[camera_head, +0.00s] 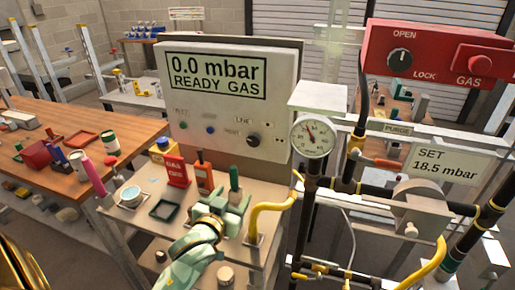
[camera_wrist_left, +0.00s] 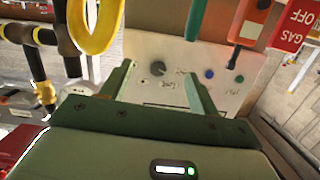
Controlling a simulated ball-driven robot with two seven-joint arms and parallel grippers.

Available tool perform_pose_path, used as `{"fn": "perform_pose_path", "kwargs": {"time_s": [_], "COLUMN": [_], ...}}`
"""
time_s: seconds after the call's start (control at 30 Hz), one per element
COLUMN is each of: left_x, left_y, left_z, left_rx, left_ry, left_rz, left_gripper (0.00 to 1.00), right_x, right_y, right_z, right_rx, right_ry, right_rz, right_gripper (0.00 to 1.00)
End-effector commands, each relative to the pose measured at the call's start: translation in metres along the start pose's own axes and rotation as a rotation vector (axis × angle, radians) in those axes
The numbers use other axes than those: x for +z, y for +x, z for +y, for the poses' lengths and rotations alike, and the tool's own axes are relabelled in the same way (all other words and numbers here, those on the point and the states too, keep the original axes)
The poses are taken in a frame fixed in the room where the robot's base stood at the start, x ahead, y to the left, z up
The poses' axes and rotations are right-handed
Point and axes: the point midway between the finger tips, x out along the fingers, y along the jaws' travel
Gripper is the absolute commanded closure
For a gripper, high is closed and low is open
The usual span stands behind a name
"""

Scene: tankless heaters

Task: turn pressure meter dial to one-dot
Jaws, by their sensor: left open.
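The pressure meter is a pale grey box (camera_head: 285,85) whose screen reads 0.0 mbar, READY GAS. Its black dial (camera_head: 253,139) sits low on the right of the front panel; its dot marks are too small to read. In the left wrist view the dial (camera_wrist_left: 157,68) appears beyond and between my finger pair. My left gripper (camera_head: 232,204) is pale green, open and empty, in front of and below the panel, apart from the dial. It also shows in the left wrist view (camera_wrist_left: 158,78). My right gripper is not in view.
A yellow hose (camera_head: 272,207), round gauge (camera_head: 312,135) and black pipes (camera_head: 376,189) crowd the right. A wooden bench (camera_head: 130,130) stands left.

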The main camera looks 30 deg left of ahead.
Motion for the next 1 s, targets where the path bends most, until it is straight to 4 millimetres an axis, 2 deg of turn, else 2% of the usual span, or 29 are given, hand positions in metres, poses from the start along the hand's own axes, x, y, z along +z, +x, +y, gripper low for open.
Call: {"fn": "perform_pose_path", "kwargs": {"time_s": [0.03,0.1,0.2,0.37,0.6,0.8,1.0], "left_x": [-0.017,-0.035,-0.048,-0.052,-0.061,-0.067,-0.071], "left_y": [0.003,0.006,0.011,0.034,0.094,0.139,0.163], "left_z": [-0.004,-0.010,-0.014,-0.014,-0.015,-0.016,-0.016], "left_rx": [-0.006,-0.010,-0.011,-0.010,-0.011,-0.011,-0.010], "left_ry": [-0.042,-0.092,-0.126,-0.127,-0.126,-0.125,-0.125], "left_rz": [0.056,0.121,0.166,0.170,0.167,0.164,0.163], "left_gripper": [0.39,0.39,0.39,0.39,0.39,0.39,0.39], "right_x": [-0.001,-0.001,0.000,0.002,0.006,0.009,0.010], "right_y": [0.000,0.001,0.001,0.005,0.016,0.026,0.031], "right_z": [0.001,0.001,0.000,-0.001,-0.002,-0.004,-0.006], "right_rx": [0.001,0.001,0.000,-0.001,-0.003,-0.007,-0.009], "right_ry": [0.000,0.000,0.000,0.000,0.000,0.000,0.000], "right_rz": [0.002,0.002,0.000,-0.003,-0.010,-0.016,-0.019], "right_gripper": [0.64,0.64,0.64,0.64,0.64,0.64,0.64]}}
